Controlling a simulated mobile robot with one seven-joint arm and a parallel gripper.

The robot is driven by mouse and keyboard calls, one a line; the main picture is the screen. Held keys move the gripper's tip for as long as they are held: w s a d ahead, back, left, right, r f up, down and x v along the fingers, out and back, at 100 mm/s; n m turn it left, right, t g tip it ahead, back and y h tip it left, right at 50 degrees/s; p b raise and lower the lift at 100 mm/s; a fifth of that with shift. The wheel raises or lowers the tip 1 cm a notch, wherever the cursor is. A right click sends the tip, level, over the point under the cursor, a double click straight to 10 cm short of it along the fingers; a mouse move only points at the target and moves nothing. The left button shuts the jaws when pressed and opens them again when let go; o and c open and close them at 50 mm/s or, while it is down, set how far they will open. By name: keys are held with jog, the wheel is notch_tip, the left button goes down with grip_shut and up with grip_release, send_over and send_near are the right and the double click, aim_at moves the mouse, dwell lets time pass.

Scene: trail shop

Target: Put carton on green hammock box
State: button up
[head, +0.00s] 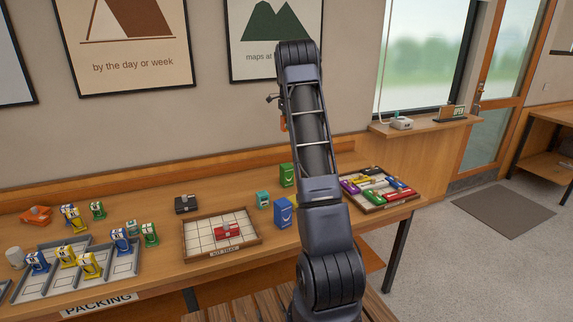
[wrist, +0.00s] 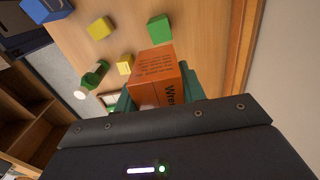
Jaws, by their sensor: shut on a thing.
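An orange carton (wrist: 155,82) with dark print is held between the green-grey fingers of my gripper (wrist: 158,90) in the wrist view. A small orange part of the carton (head: 284,124) shows beside my raised arm in the head view, well above the table; the arm hides the rest and most of the gripper. A green box (head: 287,174), apparently the hammock box, stands upright at the back of the table, just left of my arm. The carton is apart from it. A green block (wrist: 159,28) shows beyond the carton in the wrist view; I cannot tell if it is the same box.
A blue box (head: 283,213) and a small teal box (head: 262,199) stand near the green box. A shallow tray (head: 187,243) holds a red item. A tray of colourful items (head: 411,199) lies right of my arm. A divided grey tray (head: 72,285) with figure-like items is at left.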

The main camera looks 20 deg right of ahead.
notch_tip(320, 180, down, 19)
jog(key=shift+f, duration=0.1)
dwell(0.5)
jog(key=o, duration=1.1)
jog(key=shift+f, duration=0.15)
jog(key=shift+c, duration=0.2)
